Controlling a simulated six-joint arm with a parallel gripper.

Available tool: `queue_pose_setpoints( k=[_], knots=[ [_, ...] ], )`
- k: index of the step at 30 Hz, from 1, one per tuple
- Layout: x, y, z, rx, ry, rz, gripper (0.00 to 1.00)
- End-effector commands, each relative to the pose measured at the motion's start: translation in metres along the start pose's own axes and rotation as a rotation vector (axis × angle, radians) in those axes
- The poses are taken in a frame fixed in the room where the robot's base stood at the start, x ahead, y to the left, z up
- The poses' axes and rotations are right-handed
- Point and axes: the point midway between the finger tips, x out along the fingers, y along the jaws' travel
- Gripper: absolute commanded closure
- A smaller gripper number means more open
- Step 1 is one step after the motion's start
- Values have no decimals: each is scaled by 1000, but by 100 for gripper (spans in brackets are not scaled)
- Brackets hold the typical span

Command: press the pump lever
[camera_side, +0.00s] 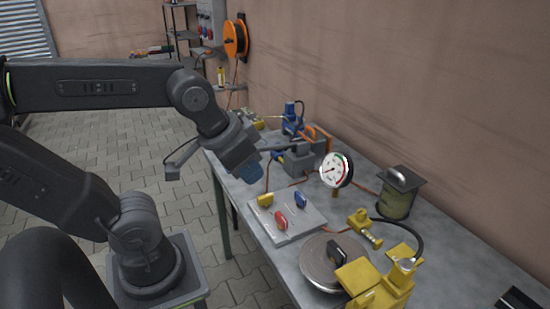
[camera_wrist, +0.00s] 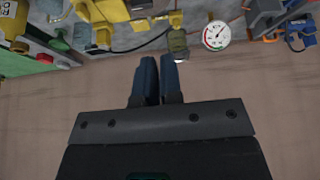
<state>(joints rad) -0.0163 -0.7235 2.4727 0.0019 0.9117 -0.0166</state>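A grey pump block (camera_side: 300,162) stands on the bench left of the gauge, and a dark bar that looks like its lever (camera_side: 308,147) runs across its top. The bar's left end is close to my gripper in the picture, and I cannot tell its full extent. No contact with the lever shows. In the wrist view the two blue fingers (camera_wrist: 158,76) lie side by side, almost together, with nothing between them. A round white gauge (camera_side: 336,170) stands right of the block; it also shows in the wrist view (camera_wrist: 216,36).
A grey plate with coloured handles (camera_side: 288,222), a round disc (camera_side: 318,262), yellow fittings (camera_side: 385,283) and a green canister (camera_side: 397,196) crowd the near bench. A blue device (camera_side: 291,118) stands behind the block. The wall (camera_side: 440,110) runs along the right.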

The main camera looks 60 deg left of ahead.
Motion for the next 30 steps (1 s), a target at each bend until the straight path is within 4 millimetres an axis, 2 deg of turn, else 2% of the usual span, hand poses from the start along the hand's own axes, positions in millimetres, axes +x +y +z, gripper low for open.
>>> queue_pose_setpoints(
  k=[5,8,14,18,24,30],
  knots=[
    [-1,-21,-37,-145,-60,-49,100],
    [2,-42,-65,-268,-108,-88,100],
    [13,-95,-115,-523,-197,-168,100],
    [27,-140,-141,-703,-255,-227,100],
    [52,-215,-164,-965,-335,-310,100],
    [80,-294,-164,-1219,-409,-394,100]
  ],
)
